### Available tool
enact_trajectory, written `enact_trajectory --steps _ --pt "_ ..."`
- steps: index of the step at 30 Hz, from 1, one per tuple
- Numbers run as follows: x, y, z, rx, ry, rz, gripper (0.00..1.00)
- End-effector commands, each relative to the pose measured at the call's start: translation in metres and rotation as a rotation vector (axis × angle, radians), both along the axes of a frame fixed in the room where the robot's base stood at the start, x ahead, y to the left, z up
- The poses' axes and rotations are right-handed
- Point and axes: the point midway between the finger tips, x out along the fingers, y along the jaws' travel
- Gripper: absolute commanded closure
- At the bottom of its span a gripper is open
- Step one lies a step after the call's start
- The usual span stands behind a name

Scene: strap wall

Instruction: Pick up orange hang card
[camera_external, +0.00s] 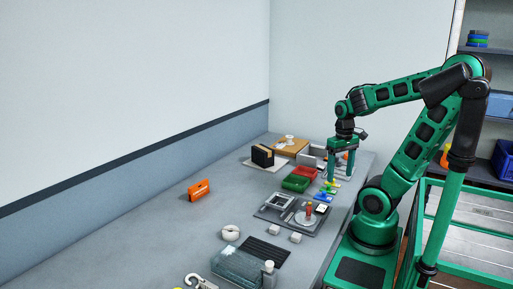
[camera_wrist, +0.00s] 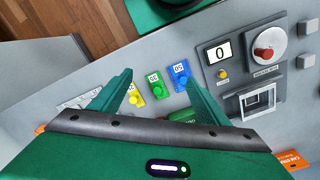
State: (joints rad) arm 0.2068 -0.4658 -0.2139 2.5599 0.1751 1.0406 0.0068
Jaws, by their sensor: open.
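An orange card-like piece (camera_external: 199,189) stands on the left part of the grey table, near the wall. It looks like the orange hang card. An orange piece with pale printing also shows at the lower right edge of the wrist view (camera_wrist: 292,160), partly cut off by my gripper's body. My gripper (camera_external: 338,177) points down over the table's far right part, well to the right of the orange piece. Its fingers are apart in the wrist view (camera_wrist: 158,78), with coloured tags below and between them. Nothing is held.
Yellow (camera_wrist: 134,98), green (camera_wrist: 155,84) and blue (camera_wrist: 179,74) tags lie under my gripper. A grey panel with a display and red knob (camera_wrist: 263,53) is beside them. Red and green trays (camera_external: 296,183), a black box (camera_external: 262,156) and a clear container (camera_external: 237,266) stand around. Table around the orange piece is clear.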

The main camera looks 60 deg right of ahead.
Motion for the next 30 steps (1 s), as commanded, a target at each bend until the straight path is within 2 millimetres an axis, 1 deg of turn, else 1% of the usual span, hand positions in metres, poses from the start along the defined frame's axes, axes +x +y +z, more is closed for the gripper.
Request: enact_trajectory --steps 8,11,12,19,20,21,23,26,27,29,30 --pt "0.0 0.0 0.0 0.0 0.0 0.0 0.31" --pt "0.0 0.0 0.0 0.0 0.0 0.0 0.09" --pt "0.0 0.0 0.0 0.0 0.0 0.0 0.0" --pt "0.0 0.0 0.0 -0.001 -0.002 0.0 0.0" --pt "-0.007 0.0 0.003 -0.003 -0.011 0.001 0.0" --pt "-0.007 -0.001 0.004 -0.01 -0.018 0.0 0.0" --pt "0.003 -0.005 0.002 -0.032 -0.028 -0.006 0.0" --pt "0.036 -0.014 -0.004 -0.095 -0.059 -0.014 0.0" --pt "0.054 -0.017 -0.007 -0.127 -0.079 -0.017 0.0" --pt "0.082 -0.021 -0.012 -0.181 -0.116 -0.022 0.0" --pt "0.103 -0.023 -0.015 -0.217 -0.146 -0.023 0.0"
